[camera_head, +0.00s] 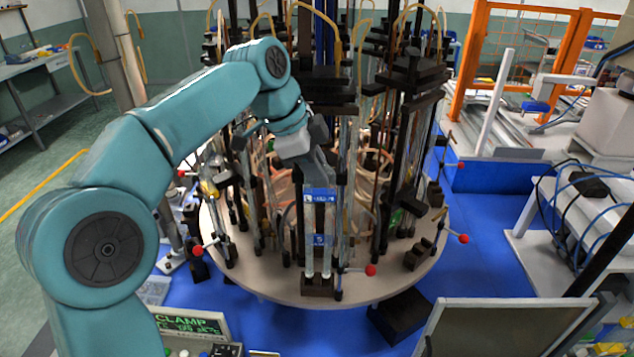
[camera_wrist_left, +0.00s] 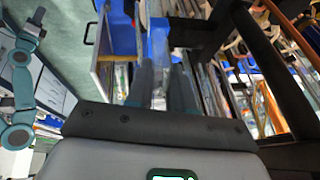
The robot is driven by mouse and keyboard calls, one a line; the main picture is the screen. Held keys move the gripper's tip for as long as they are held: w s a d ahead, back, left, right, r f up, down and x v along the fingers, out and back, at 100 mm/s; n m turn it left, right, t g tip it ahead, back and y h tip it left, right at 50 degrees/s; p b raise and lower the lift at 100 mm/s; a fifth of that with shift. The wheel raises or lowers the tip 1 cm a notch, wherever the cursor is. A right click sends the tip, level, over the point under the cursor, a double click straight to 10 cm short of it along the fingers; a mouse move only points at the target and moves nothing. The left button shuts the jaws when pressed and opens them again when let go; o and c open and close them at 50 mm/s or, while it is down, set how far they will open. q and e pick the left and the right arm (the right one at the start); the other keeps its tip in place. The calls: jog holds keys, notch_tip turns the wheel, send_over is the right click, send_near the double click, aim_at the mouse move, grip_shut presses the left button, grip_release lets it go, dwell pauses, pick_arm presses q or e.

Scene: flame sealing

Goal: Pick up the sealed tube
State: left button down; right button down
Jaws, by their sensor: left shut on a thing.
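My left gripper (camera_head: 319,190) reaches in from the left and points down at the front station of the round rack. It is shut on a clear glass tube (camera_head: 310,254) that stands upright there, with its lower end at a dark block on the plate. A second clear upright length shows right beside it. Blue bands with white lettering show at the fingers. In the left wrist view the two dark fingers (camera_wrist_left: 161,88) are close together, and what lies between them is hard to make out. My right gripper is not in view.
The round plate (camera_head: 275,284) carries several black posts, clamps, glass tubes and looped hoses close around the gripper. Red-knobbed levers (camera_head: 370,270) stick out at its edge. A black box (camera_head: 402,315) and a clamp display (camera_head: 190,324) are in front.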

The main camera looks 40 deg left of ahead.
pick_arm(q)
jog(key=s+a+b, duration=0.3)
jog(key=s+a, duration=0.2)
jog(key=s, duration=0.2)
jog(key=s+a+r+b, duration=0.1)
jog(key=s+a+b, duration=0.2)
jog(key=s+a, duration=0.2)
jog(key=s, duration=0.3)
jog(key=shift+s, duration=0.1)
jog(key=shift+s, duration=0.1)
dwell(0.7)
